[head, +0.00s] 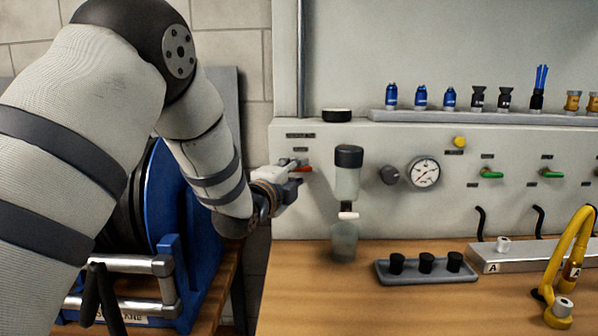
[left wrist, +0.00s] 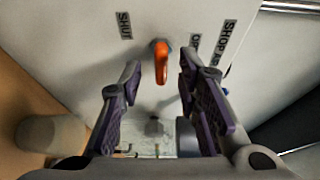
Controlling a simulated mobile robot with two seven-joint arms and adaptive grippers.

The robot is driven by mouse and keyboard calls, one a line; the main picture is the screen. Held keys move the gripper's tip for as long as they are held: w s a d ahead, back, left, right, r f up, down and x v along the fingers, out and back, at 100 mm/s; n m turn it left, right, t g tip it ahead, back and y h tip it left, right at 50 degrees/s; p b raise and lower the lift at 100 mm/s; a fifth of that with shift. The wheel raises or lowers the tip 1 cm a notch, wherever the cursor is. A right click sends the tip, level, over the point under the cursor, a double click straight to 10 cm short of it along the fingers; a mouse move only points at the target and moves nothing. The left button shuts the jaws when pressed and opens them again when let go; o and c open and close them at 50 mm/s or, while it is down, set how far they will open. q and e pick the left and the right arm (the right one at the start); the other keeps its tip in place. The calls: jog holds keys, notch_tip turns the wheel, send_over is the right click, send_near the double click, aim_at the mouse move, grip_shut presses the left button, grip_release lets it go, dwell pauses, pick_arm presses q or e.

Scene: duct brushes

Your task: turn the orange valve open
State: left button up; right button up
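The orange valve (head: 304,169) is a small lever on the grey wall panel, partly behind my left gripper in the head view. In the left wrist view the orange valve (left wrist: 163,62) hangs from its round pivot, with a SHUT label on the left and other labels on the right. My left gripper (head: 294,178) is at the panel, beside the lever. In the left wrist view its two fingers are apart, one on each side of the lever, with gaps visible; I see no contact. My right gripper does not show.
A filter bowl unit (head: 348,178) and a pressure gauge (head: 425,173) are right of the valve. Green levers (head: 491,173) are farther right. A tray with black caps (head: 426,278) lies on the wooden bench (head: 330,300). A blue reel (head: 170,200) stands left, behind my arm.

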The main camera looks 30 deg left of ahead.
pick_arm(q)
jog(key=shift+w+a, duration=0.15)
jog(key=shift+w, duration=0.8)
grip_shut()
jog(key=n, duration=0.2)
jog(key=n+t, duration=0.1)
jog(key=n, duration=0.1)
jog(key=shift+t+y, duration=0.3)
jog(key=n+y, duration=0.1)
jog(key=n, duration=0.1)
jog(key=n+y, duration=0.1)
jog(key=n, duration=0.2)
jog(key=shift+f+t, duration=0.15)
jog(key=shift+t, duration=0.25)
jog(key=n+y, duration=0.1)
jog(key=n, duration=0.2)
jog(key=n+y, duration=0.2)
jog(key=n, duration=0.1)
jog(key=shift+w+n, duration=0.1)
jog(key=shift+n, duration=0.2)
jog(key=shift+d+n+g+y, duration=0.2)
jog(key=shift+n+y, duration=0.6)
jog(key=shift+n, duration=0.85)
jog(key=shift+d+n+g+y, duration=0.15)
jog(key=shift+n+y, duration=0.65)
jog(key=shift+n, duration=0.85)
jog(key=shift+a+n, duration=0.1)
jog(key=shift+n, duration=0.2)
